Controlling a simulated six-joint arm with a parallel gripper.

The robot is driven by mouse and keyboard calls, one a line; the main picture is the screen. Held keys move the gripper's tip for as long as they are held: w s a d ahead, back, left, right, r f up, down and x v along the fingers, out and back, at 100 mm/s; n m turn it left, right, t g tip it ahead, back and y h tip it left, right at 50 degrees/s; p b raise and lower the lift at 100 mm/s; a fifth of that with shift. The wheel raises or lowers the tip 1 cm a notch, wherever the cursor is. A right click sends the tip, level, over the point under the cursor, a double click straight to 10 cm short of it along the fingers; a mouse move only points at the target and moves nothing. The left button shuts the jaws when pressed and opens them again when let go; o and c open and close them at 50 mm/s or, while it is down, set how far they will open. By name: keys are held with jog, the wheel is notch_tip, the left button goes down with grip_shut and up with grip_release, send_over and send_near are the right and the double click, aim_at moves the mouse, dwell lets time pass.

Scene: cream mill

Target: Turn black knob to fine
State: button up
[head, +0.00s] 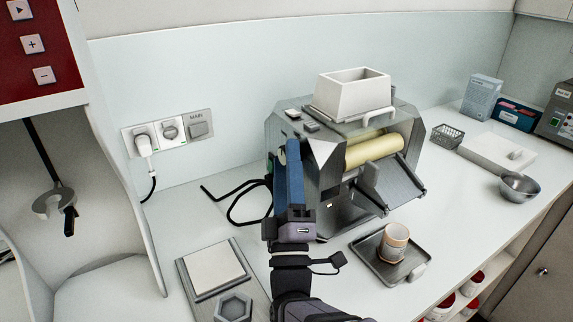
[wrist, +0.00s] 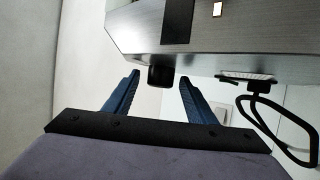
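The metal cream mill (head: 326,185) stands on the counter with a white hopper (head: 352,97) on top and a pale yellow roller in front. My gripper (head: 287,148) is at the mill's left side, its blue fingers pointing at the machine. In the wrist view a short black knob (wrist: 160,76) sticks out from the mill's metal side (wrist: 215,35). It sits in the gap between the open fingertips (wrist: 159,78), with space seen on both sides. The knob is hidden behind my gripper in the head view. No fine or coarse marking is readable.
A scale (head: 213,267) stands at the front left. A metal bowl (head: 519,186) is at the right.

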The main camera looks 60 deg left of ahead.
jog(key=shift+f, duration=0.1)
jog(key=s+d+b, duration=0.2)
jog(key=s+d, duration=0.4)
jog(key=d, duration=0.5)
jog(key=shift+d+f, duration=0.25)
jog(key=shift+d, duration=0.05)
jog(key=s+a+r+n+g+h+p, duration=0.2)
jog(key=s+a+r+p, duration=0.45)
jog(key=p, duration=1.45)
jog(key=w+f+m+t+h, duration=0.4)
jog(key=w+f+h, duration=0.2)
jog(key=shift+w+d+p+x, duration=0.15)
jog(key=shift+p+x, duration=0.75)
jog(key=shift+x, duration=0.85)
jog(key=shift+w+d+p+x, duration=0.15)
jog(key=shift+p+x, duration=0.75)
jog(key=shift+x, duration=0.85)
